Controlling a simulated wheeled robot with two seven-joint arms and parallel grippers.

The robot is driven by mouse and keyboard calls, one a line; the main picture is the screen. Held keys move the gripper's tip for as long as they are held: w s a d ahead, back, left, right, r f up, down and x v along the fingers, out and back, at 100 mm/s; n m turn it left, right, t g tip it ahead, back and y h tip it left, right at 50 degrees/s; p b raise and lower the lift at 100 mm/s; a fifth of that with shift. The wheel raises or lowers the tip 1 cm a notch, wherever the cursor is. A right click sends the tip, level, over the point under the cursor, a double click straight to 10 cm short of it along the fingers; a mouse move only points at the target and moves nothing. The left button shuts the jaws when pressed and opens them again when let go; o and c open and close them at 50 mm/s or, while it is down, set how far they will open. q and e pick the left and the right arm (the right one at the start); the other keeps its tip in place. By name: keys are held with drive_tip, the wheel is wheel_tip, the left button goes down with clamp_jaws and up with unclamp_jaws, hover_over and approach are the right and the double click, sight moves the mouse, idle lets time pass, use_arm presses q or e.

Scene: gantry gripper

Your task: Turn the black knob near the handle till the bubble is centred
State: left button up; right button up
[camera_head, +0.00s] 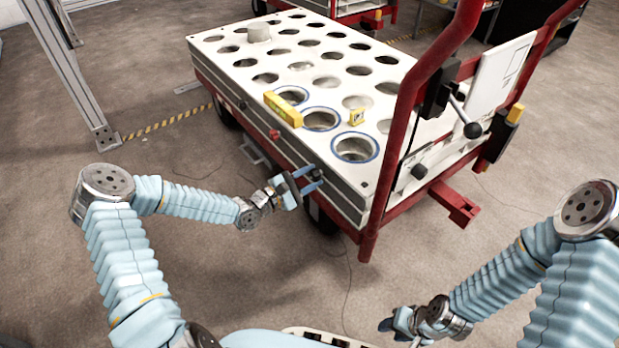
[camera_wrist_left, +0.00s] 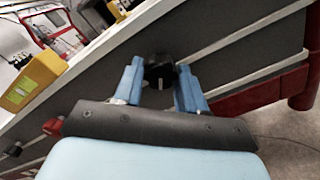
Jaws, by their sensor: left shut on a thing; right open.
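The black knob (camera_head: 318,174) is on the cart's long side panel, near the corner by the red handle (camera_head: 410,100). My left gripper (camera_head: 313,181) is shut on this knob; in the left wrist view the knob (camera_wrist_left: 160,72) sits between the blue fingers (camera_wrist_left: 158,88). A long yellow spirit level (camera_head: 283,109) lies along the near edge of the cart top and also shows in the left wrist view (camera_wrist_left: 36,82). A small yellow level (camera_head: 357,117) stands near the blue-ringed holes. I cannot make out either bubble. My right gripper (camera_head: 388,325) is open and empty, low over the floor.
The white cart top (camera_head: 235,85) has rows of round holes and a pale cylinder (camera_head: 258,32). A red knob (camera_head: 274,134) and another black knob (camera_head: 243,105) are further left on the side panel. A black ball-ended lever (camera_head: 472,130) is by the handle.

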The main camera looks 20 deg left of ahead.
use_arm(q)
drive_tip(key=shift+a+f, duration=0.1)
idle(0.3)
drive_tip(key=o, duration=1)
drive_tip(key=shift+o, duration=0.2)
drive_tip(key=p+v, duration=0.1)
drive_tip(key=v, duration=1.2)
drive_tip(key=shift+s+a, duration=0.2)
drive_tip(key=shift+s, duration=0.1)
